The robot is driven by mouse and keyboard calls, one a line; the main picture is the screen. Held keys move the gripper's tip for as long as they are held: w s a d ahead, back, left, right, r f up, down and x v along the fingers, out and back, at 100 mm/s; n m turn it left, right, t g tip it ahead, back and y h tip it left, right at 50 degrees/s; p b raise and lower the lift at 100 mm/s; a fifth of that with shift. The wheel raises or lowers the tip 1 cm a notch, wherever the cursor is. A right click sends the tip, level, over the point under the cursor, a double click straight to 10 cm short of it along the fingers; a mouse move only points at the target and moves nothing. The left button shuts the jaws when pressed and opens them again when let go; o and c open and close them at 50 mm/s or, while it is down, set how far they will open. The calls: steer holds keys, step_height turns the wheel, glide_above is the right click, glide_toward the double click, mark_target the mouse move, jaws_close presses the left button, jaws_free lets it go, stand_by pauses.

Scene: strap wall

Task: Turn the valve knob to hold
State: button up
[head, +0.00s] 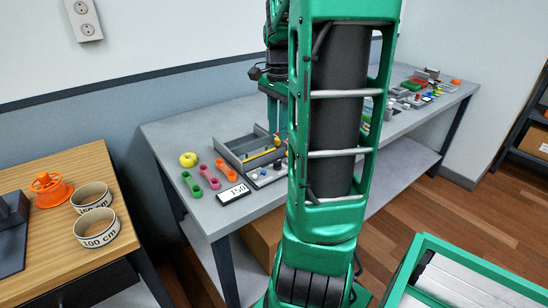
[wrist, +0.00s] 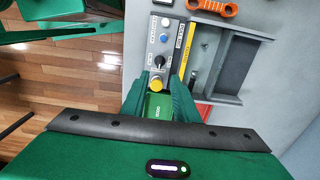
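A narrow control panel (wrist: 157,40) shows in the wrist view, with a row of buttons and knobs. A black rotary knob (wrist: 160,62) with a light pointer mark sits on it, just beyond my fingertips. A round yellow knob (wrist: 156,84) is nearer, between my green fingers. The labels are too small to read, so I cannot tell which knob is the valve. My gripper (wrist: 164,78) is open, with its fingers apart over the panel's near end. A green piece with white lettering (wrist: 157,106) shows between the fingers. In the head view my arm hides part of the panel (head: 262,176).
A grey tray (wrist: 235,65) adjoins the panel. An orange piece (wrist: 213,8) lies beyond it. A wooden table (head: 50,240) with two labelled rings stands at left.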

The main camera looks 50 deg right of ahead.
mark_target(277, 161)
step_height(277, 161, down, 11)
steer(key=shift+r, duration=0.1)
stand_by(0.4)
steer(key=shift+c, duration=0.3)
jaws_close()
